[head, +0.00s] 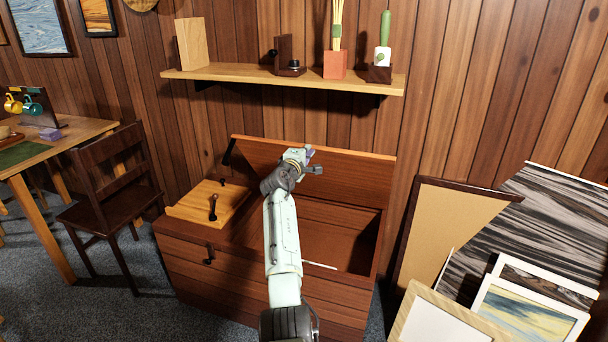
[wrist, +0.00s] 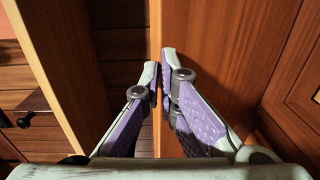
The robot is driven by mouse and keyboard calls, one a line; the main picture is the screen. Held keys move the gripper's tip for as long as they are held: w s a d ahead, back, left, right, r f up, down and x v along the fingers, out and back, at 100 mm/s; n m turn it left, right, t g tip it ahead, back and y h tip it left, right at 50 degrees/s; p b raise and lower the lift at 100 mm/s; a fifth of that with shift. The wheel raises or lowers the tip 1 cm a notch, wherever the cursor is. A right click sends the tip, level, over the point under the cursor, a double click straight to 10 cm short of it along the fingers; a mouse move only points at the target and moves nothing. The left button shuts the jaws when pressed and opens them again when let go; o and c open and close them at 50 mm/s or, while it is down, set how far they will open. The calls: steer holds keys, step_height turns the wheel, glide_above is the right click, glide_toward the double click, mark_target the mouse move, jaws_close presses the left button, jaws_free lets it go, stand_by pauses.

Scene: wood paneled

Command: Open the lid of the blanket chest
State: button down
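The blanket chest (head: 215,285) is a reddish-brown wooden box against the paneled wall. Its lid (head: 350,168) stands raised and tilted back, inner face toward me, with the interior exposed. My gripper (head: 308,160) is at the lid's inner face near its upper edge, with my arm reaching over the opening. In the wrist view my gripper (wrist: 160,75) has its fingertips close together beside a wood panel's edge, with only a narrow gap. I see nothing clearly held between them. Whether the fingertips touch the lid is unclear.
A lighter wood panel (head: 205,203) with a dark fitting lies at the chest's left end. A shelf (head: 240,74) with small items hangs above. A chair (head: 108,190) and table (head: 70,138) stand left. Framed pictures (head: 530,315) lean at the right.

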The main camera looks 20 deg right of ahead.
steer(key=c, duration=2.3)
jaws_free()
steer(key=shift+w+d+f+b, duration=0.15)
steer(key=shift+f, duration=0.3)
steer(key=shift+w+d+f+b, duration=0.1)
steer(key=shift+f+b, duration=0.05)
steer(key=shift+f, duration=0.25)
steer(key=o, duration=0.3)
steer(key=shift+s+a+r, duration=0.15)
steer(key=shift+s+a, duration=0.05)
steer(key=shift+o, duration=2)
steer(key=v, duration=1.2)
steer(key=shift+r, duration=0.15)
steer(key=shift+c, duration=0.2)
